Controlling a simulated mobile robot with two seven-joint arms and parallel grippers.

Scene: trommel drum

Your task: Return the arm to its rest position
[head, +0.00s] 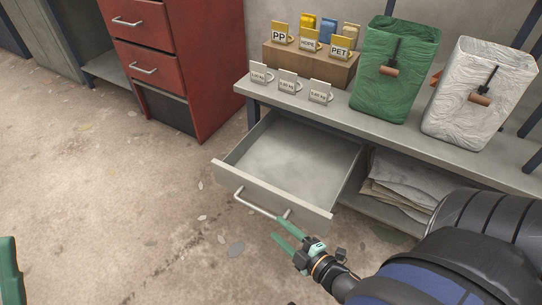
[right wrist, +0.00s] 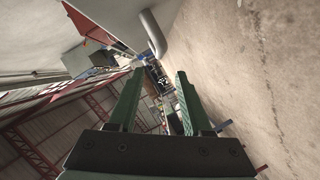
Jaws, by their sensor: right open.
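My right gripper (head: 278,228) is open and empty just in front of the pulled-out grey drawer (head: 322,218). Its green fingers are close to the right end of the drawer's bar handle (head: 254,203); I cannot tell whether one touches it. In the right wrist view the two fingers (right wrist: 158,90) stand apart with nothing held, and the grey handle (right wrist: 153,33) lies beyond their tips. A green part of my left gripper (head: 10,270) shows at the lower left edge; its other finger is out of frame.
The open drawer looks empty. The bench (head: 345,117) above holds a green bag (head: 384,85), a white bag (head: 465,115), a wooden block (head: 300,62) with labelled tags, and small cards. Flattened sheets (head: 395,180) lie on the lower shelf. A red cabinet (head: 190,50) stands left. The floor (head: 110,190) is mostly open.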

